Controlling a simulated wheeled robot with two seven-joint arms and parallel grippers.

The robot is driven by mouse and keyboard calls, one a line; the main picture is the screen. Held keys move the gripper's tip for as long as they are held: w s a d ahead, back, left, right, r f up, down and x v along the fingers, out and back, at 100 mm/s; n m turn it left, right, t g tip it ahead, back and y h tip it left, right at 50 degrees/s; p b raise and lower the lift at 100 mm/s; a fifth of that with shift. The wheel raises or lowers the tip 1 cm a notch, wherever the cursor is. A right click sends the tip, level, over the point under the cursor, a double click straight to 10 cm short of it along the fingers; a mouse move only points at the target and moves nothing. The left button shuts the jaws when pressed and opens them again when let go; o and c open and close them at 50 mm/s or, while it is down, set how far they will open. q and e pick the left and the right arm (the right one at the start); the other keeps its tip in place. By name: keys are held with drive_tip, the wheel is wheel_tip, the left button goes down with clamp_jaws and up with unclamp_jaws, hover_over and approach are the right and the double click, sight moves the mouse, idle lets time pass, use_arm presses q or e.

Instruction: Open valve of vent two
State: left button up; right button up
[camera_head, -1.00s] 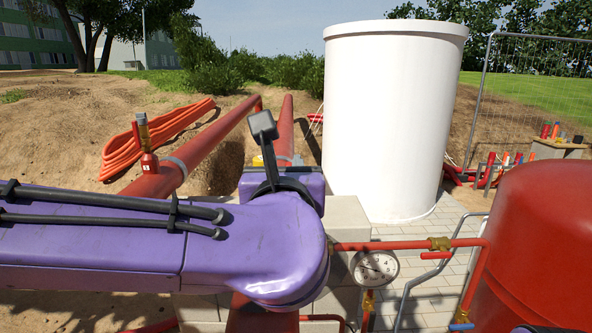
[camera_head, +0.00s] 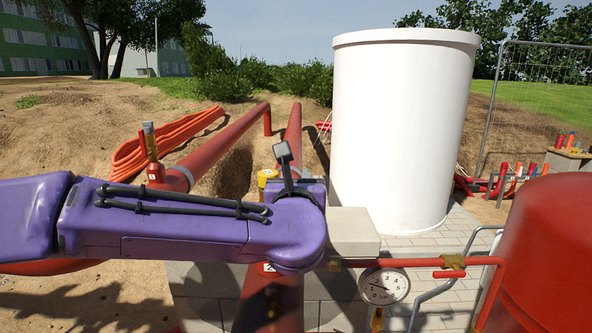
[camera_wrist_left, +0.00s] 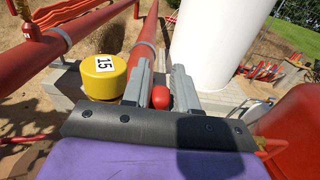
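My left arm crosses the head view from the left, and its purple wrist hides most of its gripper. In the left wrist view my left gripper (camera_wrist_left: 162,75) has its two grey fingers apart. A small rounded red part (camera_wrist_left: 160,97) shows between them; I cannot tell whether they touch it. A yellow cap marked 15 (camera_wrist_left: 104,77) stands just left of the fingers, and part of a yellow cap (camera_head: 266,177) shows behind the wrist in the head view. A red pipe with a "2" label (camera_head: 269,267) runs below the wrist. My right gripper is out of view.
A red-bodied valve (camera_head: 154,172) stands on the left pipe. A white tank (camera_head: 400,130) stands behind. A round gauge (camera_head: 383,286), thin red piping (camera_head: 415,263) and a red vessel (camera_head: 545,250) are at the right. A pale block (camera_head: 353,235) is beside the wrist.

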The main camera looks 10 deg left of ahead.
use_arm(q)
drive_tip(key=shift+c, duration=0.3)
clamp_jaws()
idle(1.1)
drive_tip(key=shift+w+a+f+g+h+p, duration=0.15)
drive_tip(key=shift+w+g+p, duration=0.45)
drive_tip(key=shift+p, duration=0.45)
drive_tip(key=shift+w+a+g+h+p, duration=0.15)
drive_tip(key=shift+w+g+p, duration=0.2)
drive_tip(key=shift+g+p, duration=0.55)
